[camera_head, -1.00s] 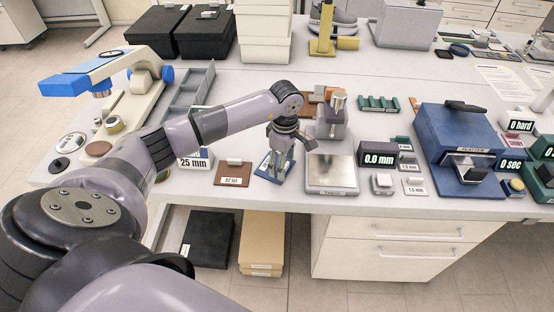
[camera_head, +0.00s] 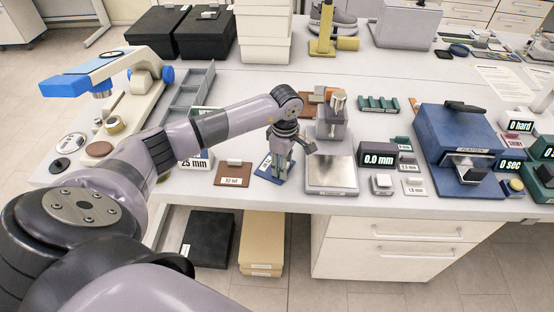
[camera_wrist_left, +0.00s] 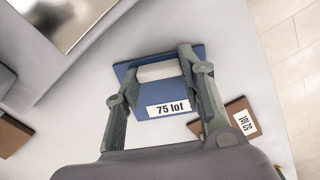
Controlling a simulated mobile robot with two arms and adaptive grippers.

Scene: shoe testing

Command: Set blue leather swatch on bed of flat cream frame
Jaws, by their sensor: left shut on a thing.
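The blue leather swatch (camera_head: 264,163) is a flat square with a pale grip block on top and a "75 lot" label. It also shows in the left wrist view (camera_wrist_left: 172,91). My left gripper (camera_head: 279,174) points down over it, with its fingers (camera_wrist_left: 160,72) shut on the ends of the grip block. The swatch appears to be at table level; any small gap beneath is hidden. Just right of it is a low pale frame (camera_head: 331,191) with a bare steel bed and a gauge head (camera_head: 332,122) behind. My right gripper is not in view.
A 0.0 mm display (camera_head: 378,156) and small blocks stand right of the steel bed. A blue press (camera_head: 462,140) is farther right. The table's front edge is close.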

